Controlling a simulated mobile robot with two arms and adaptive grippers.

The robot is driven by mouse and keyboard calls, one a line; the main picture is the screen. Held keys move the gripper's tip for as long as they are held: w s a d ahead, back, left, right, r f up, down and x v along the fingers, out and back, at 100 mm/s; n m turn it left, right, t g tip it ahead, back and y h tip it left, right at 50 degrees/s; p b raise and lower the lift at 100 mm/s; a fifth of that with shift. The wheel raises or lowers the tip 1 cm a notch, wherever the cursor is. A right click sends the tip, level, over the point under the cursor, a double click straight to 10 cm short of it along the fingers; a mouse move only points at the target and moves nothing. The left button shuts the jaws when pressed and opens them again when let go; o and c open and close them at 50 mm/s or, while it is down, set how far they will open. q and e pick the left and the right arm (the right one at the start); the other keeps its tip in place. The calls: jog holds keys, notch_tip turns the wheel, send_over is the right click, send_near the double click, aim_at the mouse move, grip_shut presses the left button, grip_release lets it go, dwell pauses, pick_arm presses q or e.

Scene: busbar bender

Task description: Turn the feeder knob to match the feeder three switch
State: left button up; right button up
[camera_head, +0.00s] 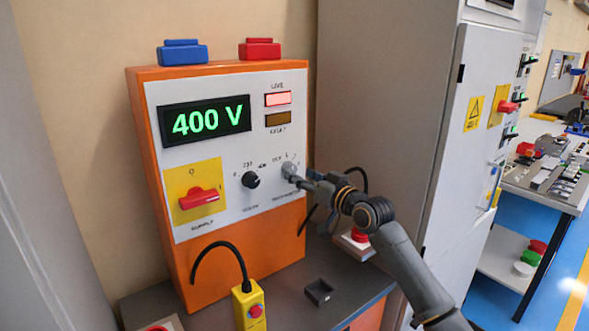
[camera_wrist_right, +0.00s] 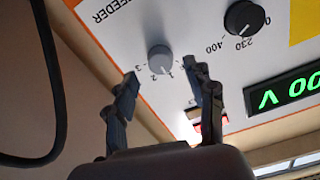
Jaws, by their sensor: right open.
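The grey feeder knob (camera_head: 289,169) is at the right of the white panel on the orange test box. In the right wrist view the knob (camera_wrist_right: 159,58) appears upside down, with marks 1, 2 and 3 around it; its exact pointer setting is too small to read surely. My right gripper (camera_head: 302,182) is at the knob from the lower right. In the wrist view its open fingers (camera_wrist_right: 160,74) stand on either side of the knob's lower edge, apparently apart from it. The feeder three switch cannot be picked out; a cabinet at right carries a red-handled switch (camera_head: 508,106). My left gripper is out of view.
A black knob (camera_head: 250,180) and a red supply switch (camera_head: 199,198) are on the same panel. The display (camera_head: 205,120) reads 400 V, and the red lamp (camera_head: 278,99) is lit. A yellow pendant (camera_head: 249,305) stands in front. The grey cabinet (camera_head: 385,100) is close at right.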

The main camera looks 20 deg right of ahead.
aim_at(290, 169)
jog(key=shift+x, duration=1.9)
grip_shut()
